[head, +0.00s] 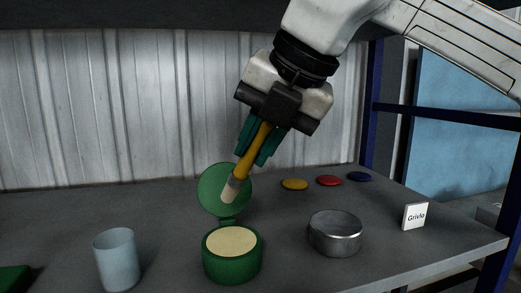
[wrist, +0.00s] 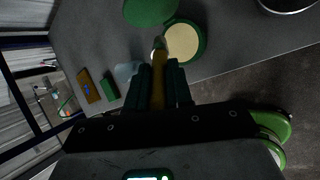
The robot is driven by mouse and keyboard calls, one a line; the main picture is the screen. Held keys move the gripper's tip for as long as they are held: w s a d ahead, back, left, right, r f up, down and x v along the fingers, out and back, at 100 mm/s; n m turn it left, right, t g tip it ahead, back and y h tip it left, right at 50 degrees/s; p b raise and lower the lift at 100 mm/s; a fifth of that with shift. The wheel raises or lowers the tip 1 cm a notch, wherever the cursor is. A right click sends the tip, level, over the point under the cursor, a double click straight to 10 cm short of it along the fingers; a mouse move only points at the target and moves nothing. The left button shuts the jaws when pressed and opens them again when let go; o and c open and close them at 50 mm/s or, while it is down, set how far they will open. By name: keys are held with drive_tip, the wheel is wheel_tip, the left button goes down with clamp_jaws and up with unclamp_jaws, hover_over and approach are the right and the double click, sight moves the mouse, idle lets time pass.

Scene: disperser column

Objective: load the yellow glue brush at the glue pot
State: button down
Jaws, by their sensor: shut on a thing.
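My gripper (head: 262,143) is shut on the yellow glue brush (head: 256,147) and holds it tilted, bristle end down and to the left. The brush (wrist: 158,88) also shows between the fingers (wrist: 163,86) in the wrist view. The green glue pot (head: 232,262) stands on the bench with its round lid (head: 217,187) hinged open at the back and pale cream glue inside. In the head view the brush tip appears above the pot, in front of the lid. The pot shows in the wrist view too (wrist: 203,42). I cannot tell the exact gap between tip and glue.
A pale blue cup (head: 117,260) stands left of the pot. A metal dish (head: 335,233) is to its right, with a white "Grivlo" card (head: 415,216) beyond. Yellow (head: 295,184), red (head: 329,180) and blue (head: 360,176) discs lie behind. A corrugated wall (head: 120,110) closes the back.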

drive_tip(key=shift+f+b, duration=1.9)
drive_tip(key=shift+f, duration=0.95)
drive_tip(key=shift+f+b, duration=0.55)
drive_tip(key=shift+f, duration=0.2)
drive_tip(key=shift+r, duration=0.15)
drive_tip(key=shift+r+p, duration=2.55)
drive_tip(key=shift+r, duration=0.95)
drive_tip(key=shift+f, duration=0.1)
